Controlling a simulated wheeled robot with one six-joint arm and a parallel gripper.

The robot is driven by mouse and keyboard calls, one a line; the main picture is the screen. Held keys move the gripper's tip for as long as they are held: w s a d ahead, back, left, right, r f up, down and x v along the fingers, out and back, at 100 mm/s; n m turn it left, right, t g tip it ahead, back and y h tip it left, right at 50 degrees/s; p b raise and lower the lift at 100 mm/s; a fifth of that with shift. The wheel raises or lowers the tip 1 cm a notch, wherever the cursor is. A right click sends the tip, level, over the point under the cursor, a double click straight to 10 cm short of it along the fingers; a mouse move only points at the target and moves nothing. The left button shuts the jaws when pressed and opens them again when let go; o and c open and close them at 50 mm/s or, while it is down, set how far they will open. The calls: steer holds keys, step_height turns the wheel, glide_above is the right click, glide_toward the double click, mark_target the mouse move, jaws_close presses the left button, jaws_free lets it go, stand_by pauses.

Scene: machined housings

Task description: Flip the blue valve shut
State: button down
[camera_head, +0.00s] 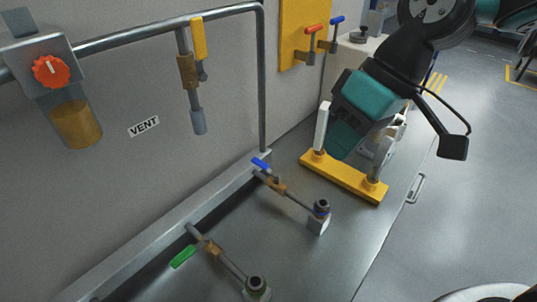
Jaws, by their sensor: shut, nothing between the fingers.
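The blue valve on the deck has a short blue lever (260,163) and a brass body (277,186) on a thin grey pipe. The lever points up and left from the body, roughly in line with the pipe. My gripper (342,145) is up and right of this valve, apart from it, its teal end pointing down over a yellow bar. It is shut and empty, though its fingertips are hard to make out.
A green-handled valve (183,256) lies at lower left, its handle across its pipe. The yellow bar (345,178) with white posts stands below my gripper. A yellow-handled valve (198,38) and a red knob (51,71) are on the upper-left piping.

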steer(key=w+f+y, duration=0.1)
steer(key=w+f, duration=0.3)
steer(key=w, duration=0.3)
steer(key=w+a+f+n, duration=0.1)
steer(key=w+f, duration=0.3)
steer(key=w, duration=0.4)
steer(key=w+f+n+y+b, duration=0.1)
steer(key=w+f, duration=0.4)
steer(key=w, duration=0.3)
steer(key=shift+a+g+y, duration=0.3)
steer(key=shift+a, duration=0.1)
steer(key=shift+f, duration=0.15)
